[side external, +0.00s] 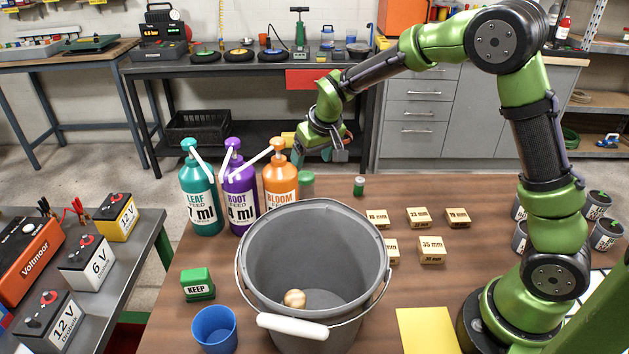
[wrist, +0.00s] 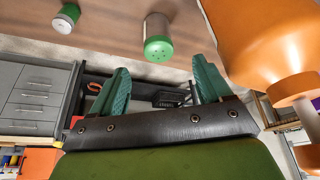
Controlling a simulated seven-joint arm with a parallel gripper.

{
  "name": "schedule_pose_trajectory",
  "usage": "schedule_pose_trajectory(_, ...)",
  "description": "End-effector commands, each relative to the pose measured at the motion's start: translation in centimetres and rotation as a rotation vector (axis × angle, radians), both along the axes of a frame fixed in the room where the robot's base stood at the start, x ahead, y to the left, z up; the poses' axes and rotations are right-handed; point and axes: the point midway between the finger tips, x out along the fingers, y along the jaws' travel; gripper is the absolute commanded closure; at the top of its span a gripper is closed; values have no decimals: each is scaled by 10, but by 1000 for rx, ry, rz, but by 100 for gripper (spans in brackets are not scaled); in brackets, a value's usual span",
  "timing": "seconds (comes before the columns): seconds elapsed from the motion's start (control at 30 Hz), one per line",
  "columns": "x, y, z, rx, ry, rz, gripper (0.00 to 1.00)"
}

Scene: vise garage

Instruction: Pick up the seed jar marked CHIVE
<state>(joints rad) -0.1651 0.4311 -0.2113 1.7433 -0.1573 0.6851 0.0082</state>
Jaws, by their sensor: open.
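No CHIVE marking is readable in either view. A small jar with a green lid (side external: 359,186) stands on the wooden table, and it also shows at the upper left of the wrist view (wrist: 66,18); its label is too small to read. A larger green-topped container (side external: 306,184) stands left of it, beside the orange bottle. In the wrist view it has a green perforated top (wrist: 158,38), lined up between my fingers but beyond their tips. My gripper (side external: 326,152) is open and empty; its two teal fingers spread apart in the wrist view (wrist: 163,72).
Teal (side external: 200,195), purple (side external: 240,190) and orange (side external: 280,180) pump bottles stand left of the gripper. A grey bucket (side external: 262,235) holding a round tan object fills the near middle. Several wooden blocks (side external: 431,250) lie to the right. Table around the small jar is clear.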

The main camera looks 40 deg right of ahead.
Motion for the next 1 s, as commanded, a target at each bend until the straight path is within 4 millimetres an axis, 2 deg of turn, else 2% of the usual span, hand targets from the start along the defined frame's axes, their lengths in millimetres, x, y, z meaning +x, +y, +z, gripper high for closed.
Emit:
schedule_pose_trajectory(0.1, 10, -3, -26, 0, 4, -1, 22)
schedule_pose_trajectory(0.23, 18, -4, -47, 1, 2, -1, 22)
schedule_pose_trajectory(0.5, 25, -7, -66, 2, 1, -1, 22)
schedule_pose_trajectory(0.8, 39, -12, -105, 2, 0, -1, 22)
schedule_pose_trajectory(1.0, 41, -12, -109, 2, -2, -1, 22)
